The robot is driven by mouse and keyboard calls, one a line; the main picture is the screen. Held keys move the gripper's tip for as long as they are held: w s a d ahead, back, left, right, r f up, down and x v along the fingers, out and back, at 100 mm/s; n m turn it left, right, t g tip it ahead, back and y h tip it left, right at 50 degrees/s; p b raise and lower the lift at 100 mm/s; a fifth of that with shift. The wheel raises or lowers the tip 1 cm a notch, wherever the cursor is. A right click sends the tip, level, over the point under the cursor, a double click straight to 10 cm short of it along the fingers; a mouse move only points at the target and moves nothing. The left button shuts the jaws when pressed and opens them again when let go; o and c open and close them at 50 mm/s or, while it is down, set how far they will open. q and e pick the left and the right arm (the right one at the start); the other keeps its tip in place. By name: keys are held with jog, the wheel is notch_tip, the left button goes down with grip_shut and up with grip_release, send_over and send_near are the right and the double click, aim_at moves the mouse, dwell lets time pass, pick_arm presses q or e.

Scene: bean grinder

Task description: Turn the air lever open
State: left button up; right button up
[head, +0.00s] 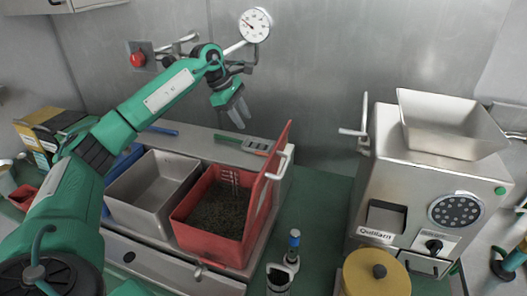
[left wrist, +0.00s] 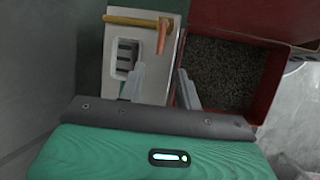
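A round white pressure gauge (head: 255,25) sits on a metal pipe (head: 188,40) that runs along the back wall. Some small grey fittings are below the gauge, partly behind my arm; I cannot tell for certain which of them is the air lever. My left gripper (head: 238,117) hangs in front of the wall, below the gauge, with its fingers pointing down. In the left wrist view my left gripper (left wrist: 162,72) shows its two pale fingers apart with nothing between them. My right gripper is not in view.
A red bin (head: 181,222) with dark beans and a raised lid (head: 266,185) stands beside an empty grey bin (head: 140,200). A red knob (head: 137,59) is on the wall. The grinder (head: 420,165) stands at right. A yellow bar (left wrist: 130,19) crosses a pale panel below my gripper.

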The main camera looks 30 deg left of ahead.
aim_at(260, 154)
pick_arm(q)
jog(key=p+x, duration=0.3)
jog(key=x, duration=0.8)
jog(key=shift+d+f+p, duration=0.25)
jog(key=shift+p, duration=0.05)
jog(key=shift+x, duration=0.75)
jog(key=shift+f, duration=0.1)
jog(key=shift+c, duration=0.4)
grip_shut()
